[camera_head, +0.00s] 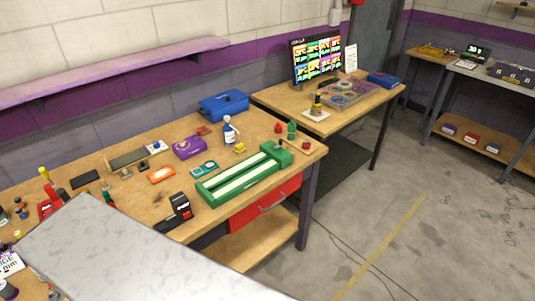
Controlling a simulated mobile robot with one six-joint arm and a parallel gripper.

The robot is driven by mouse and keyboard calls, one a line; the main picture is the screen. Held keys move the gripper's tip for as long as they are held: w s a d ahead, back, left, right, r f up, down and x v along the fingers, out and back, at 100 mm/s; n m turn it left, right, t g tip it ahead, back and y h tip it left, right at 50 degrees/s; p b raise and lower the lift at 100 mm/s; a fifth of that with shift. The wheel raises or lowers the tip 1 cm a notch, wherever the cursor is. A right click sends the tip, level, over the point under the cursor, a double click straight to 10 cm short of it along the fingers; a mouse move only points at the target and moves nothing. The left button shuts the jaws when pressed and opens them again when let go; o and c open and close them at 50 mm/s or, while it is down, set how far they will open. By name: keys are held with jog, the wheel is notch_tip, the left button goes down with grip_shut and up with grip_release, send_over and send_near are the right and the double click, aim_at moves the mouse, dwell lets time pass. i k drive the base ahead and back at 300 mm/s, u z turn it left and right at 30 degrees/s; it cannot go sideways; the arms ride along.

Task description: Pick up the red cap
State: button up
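Several small red things could be the red cap, and I cannot tell which one it is. A small red piece (306,146) lies near the right end of the wooden workbench (230,222), just right of the green slot track (245,174). A small upright red piece (278,127) stands behind the track, beside a green one (291,130). A flat red piece (203,131) lies further back. My gripper is not in view, and nothing visible holds any of these.
A white-and-blue bottle (229,133), purple box (189,148) and blue toolbox (224,105) stand behind the track. A black device (178,210) is at the front edge. A grey panel covers the lower left. Floor to the right is clear.

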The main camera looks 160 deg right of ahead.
aim_at(279, 128)
jog(key=z, duration=0.2)
jog(key=i, duration=0.45)
jog(key=z, duration=0.65)
jog(key=k, duration=0.2)
jog(key=z, duration=2.2)
jog(key=k, duration=0.2)
jog(key=z, duration=1.65)
